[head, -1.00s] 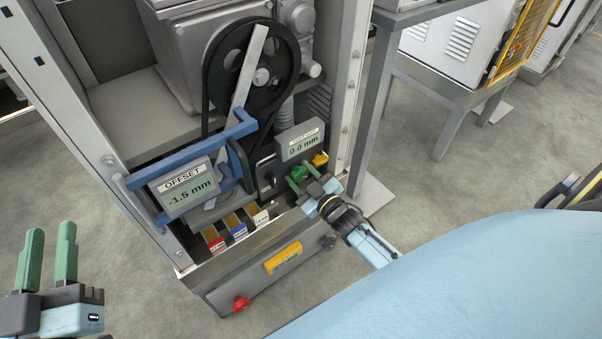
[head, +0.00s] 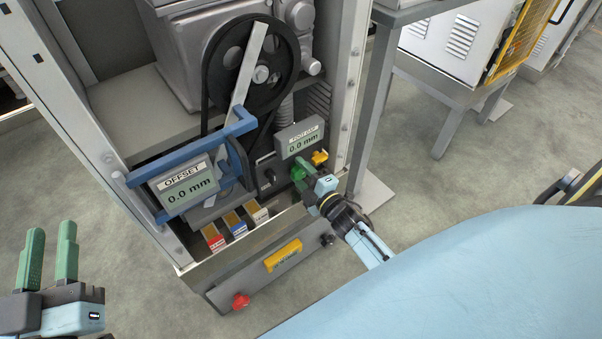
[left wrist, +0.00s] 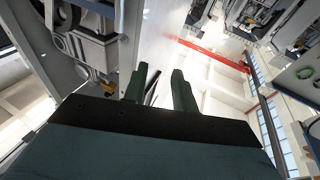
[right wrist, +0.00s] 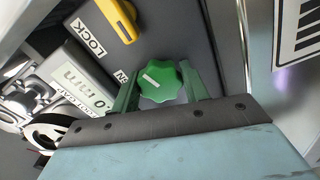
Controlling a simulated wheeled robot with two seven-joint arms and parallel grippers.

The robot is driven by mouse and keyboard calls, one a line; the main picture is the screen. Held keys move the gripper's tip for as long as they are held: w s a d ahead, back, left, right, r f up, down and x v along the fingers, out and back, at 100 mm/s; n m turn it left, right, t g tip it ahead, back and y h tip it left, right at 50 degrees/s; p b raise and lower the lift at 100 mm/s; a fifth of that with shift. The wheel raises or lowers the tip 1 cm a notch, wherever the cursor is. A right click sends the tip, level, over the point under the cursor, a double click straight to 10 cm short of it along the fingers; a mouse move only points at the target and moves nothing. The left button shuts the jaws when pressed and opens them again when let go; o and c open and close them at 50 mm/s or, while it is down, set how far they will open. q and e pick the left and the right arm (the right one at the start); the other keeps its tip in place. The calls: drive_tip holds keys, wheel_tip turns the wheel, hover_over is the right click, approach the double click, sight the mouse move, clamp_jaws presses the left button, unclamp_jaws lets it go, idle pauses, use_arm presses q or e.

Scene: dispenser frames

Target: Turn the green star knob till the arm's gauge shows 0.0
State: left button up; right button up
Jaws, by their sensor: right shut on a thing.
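The green star knob (right wrist: 160,82) sits between the green fingers of my right gripper (right wrist: 158,90) in the right wrist view. My right gripper is shut on it; in the head view the gripper (head: 305,180) partly hides the knob. The arm's gauge, labelled OFFSET (head: 184,183), reads 0.0 mm and hangs by the blue arm (head: 190,155). A second grey gauge (head: 300,139) above the knob also reads 0.0 mm. My left gripper (head: 52,258) is open and empty at the lower left, away from the machine.
A yellow lever (right wrist: 118,20) by a LOCK label is close to the knob. Several coloured-label blocks (head: 237,224) stand in a tray below the gauges. A cabinet post (head: 352,90) stands right of the knob.

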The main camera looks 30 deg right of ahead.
sight(302, 174)
use_arm(q)
drive_tip(key=shift+d+r+t, duration=0.1)
drive_tip(key=shift+r+t, duration=0.4)
drive_tip(key=shift+r, duration=0.4)
use_arm(e)
drive_tip(key=shift+n, duration=0.9)
use_arm(q)
drive_tip(key=shift+s, duration=0.1)
use_arm(e)
drive_tip(key=o, duration=0.7)
use_arm(q)
drive_tip(key=shift+f, duration=0.1)
